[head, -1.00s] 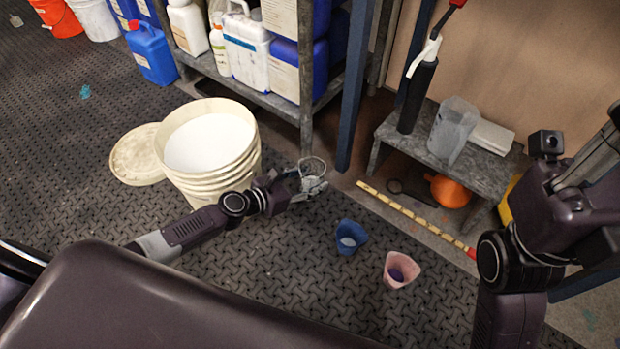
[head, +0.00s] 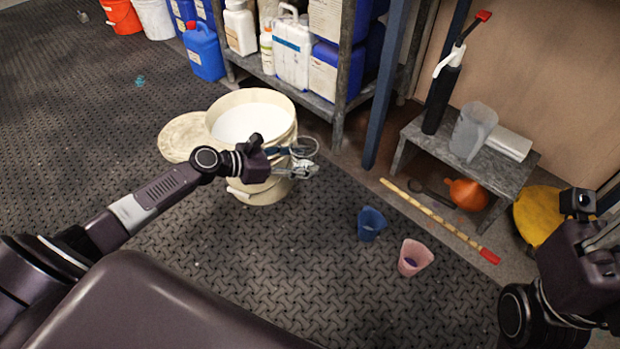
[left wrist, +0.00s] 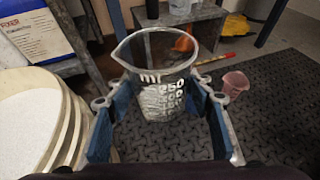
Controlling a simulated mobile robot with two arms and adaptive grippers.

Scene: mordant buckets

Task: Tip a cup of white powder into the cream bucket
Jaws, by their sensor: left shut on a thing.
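My left gripper (head: 299,168) is shut on a clear measuring cup (head: 304,147). In the left wrist view the cup (left wrist: 163,75) stands about upright between the blue finger pads, with white markings on its side. Its lower part looks pale grey-white, but I cannot clearly make out its contents. The cream bucket (head: 262,193) stands on the floor, open, with a white surface (head: 250,121) inside. The gripper and cup are at its right side, in front of its rim in the head view. The bucket's rim (left wrist: 63,125) shows at the left in the wrist view.
A blue cup (head: 371,226) and a pink cup (head: 414,258) stand on the mat. A yellow stick (head: 440,220) lies beside a low bench (head: 480,168) holding a clear jug (head: 473,131). A shelf post (head: 343,75) rises behind the bucket. A lid (head: 180,140) lies left of it.

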